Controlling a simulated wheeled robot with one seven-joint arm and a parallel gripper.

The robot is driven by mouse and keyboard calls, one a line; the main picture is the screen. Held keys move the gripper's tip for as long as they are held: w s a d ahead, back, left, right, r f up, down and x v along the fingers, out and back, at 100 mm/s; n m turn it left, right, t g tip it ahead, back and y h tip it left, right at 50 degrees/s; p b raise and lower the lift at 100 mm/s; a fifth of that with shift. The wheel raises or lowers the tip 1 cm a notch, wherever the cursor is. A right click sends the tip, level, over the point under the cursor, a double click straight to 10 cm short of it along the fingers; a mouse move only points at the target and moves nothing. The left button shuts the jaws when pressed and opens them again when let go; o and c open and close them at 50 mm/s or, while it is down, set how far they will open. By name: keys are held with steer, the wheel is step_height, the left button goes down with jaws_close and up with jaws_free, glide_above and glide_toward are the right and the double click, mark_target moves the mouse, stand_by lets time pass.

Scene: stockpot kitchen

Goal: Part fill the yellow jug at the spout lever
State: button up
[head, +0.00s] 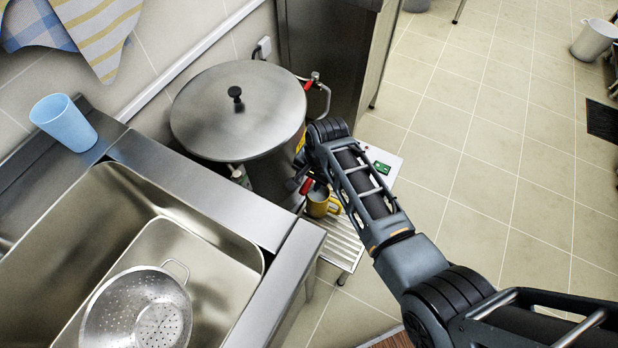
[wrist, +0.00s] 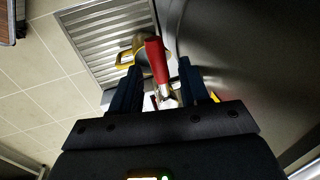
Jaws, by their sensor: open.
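The yellow jug (head: 317,206) stands upright on the ribbed drip tray, under the front of the big steel pot (head: 276,172). Its handle points right in the head view. The red spout lever (head: 307,186) is just above the jug. In the wrist view the lever (wrist: 156,58) passes between my two fingers, and part of the jug (wrist: 125,57) shows behind it. My gripper (wrist: 157,82) is open, one finger on each side of the lever. I cannot tell whether a finger touches it. The jug's fill level and any flow are not clear.
The ribbed tray (head: 343,244) has bare room in front of the jug. A steel sink (head: 215,212) with a colander (head: 140,312) is at left, a blue cup (head: 64,122) on its edge. Tiled floor is open at right.

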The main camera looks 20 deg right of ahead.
step_height(320, 180, up, 7)
steer(key=s, duration=0.1)
steer(key=shift+d, duration=0.45)
steer(key=shift+f, duration=0.1)
steer(key=s+d+f+n+t+h, duration=0.1)
steer(key=s+d+f+t, duration=0.15)
steer(key=s, duration=0.35)
steer(key=s+d+f+n+t, duration=0.1)
steer(key=s+d+f+n, duration=0.1)
steer(key=s+d, duration=0.25)
steer(key=s+r+n+t, duration=0.2)
steer(key=s+r+t, duration=0.15)
steer(key=s, duration=0.75)
steer(key=s+r+n+t, duration=0.1)
steer(key=s+r+t, duration=0.1)
steer(key=s+r, duration=0.3)
steer(key=s+a+r+n+t, duration=0.1)
steer(key=s+r, duration=0.5)
steer(key=r, duration=0.6)
steer(key=s+a+r+n+t, duration=0.1)
steer(key=s+r+n+t, duration=0.2)
steer(key=s+r, duration=0.3)
step_height(320, 180, up, 3)
steer(key=shift+a, duration=0.15)
